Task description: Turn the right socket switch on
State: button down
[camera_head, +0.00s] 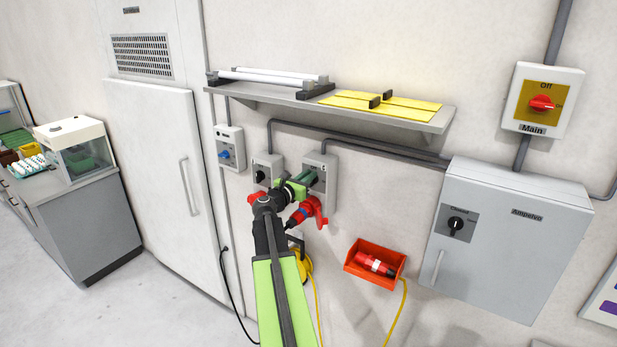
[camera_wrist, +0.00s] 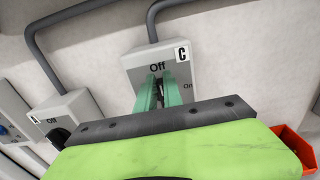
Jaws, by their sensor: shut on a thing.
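The right socket box (camera_head: 328,163) is a grey wall box; in the wrist view it (camera_wrist: 135,62) carries the letter C, "Off" above its switch and "On" to the right. My gripper (camera_head: 308,178) is at the front of this box. In the wrist view its two green fingers (camera_wrist: 159,88) are shut on the dark switch knob (camera_wrist: 160,84) below the "Off" mark. The fingers hide most of the knob, so I cannot tell its exact angle. A red plug (camera_head: 305,212) shows below the box, partly behind my arm.
The left socket box (camera_head: 264,160), marked A in the wrist view, is close by with a black knob. A shelf (camera_head: 425,122) juts out above. An orange-red bin (camera_head: 360,267) holds a red connector at lower right. A grey cabinet (camera_head: 500,255) stands further right.

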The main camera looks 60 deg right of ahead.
aim_at(320, 180)
jog(key=shift+s, duration=0.1)
jog(key=m, duration=0.4)
jog(key=s+m, duration=0.1)
jog(key=shift+f+m, duration=0.3)
jog(key=shift+m, duration=0.1)
jog(key=m, duration=0.1)
jog(key=m+b, duration=0.1)
jog(key=m, duration=0.1)
jog(key=s+m, duration=0.1)
jog(key=m, duration=0.1)
jog(key=shift+f, duration=0.4)
jog(key=m, duration=0.2)
jog(key=m+b, duration=0.1)
jog(key=shift+s+f+m, duration=0.1)
jog(key=shift+f+m, duration=0.2)
jog(key=shift+m, duration=0.1)
jog(key=shift+f+m, duration=0.25)
jog(key=shift+m, duration=1.35)
jog(key=c, duration=1.5)
grip_release()
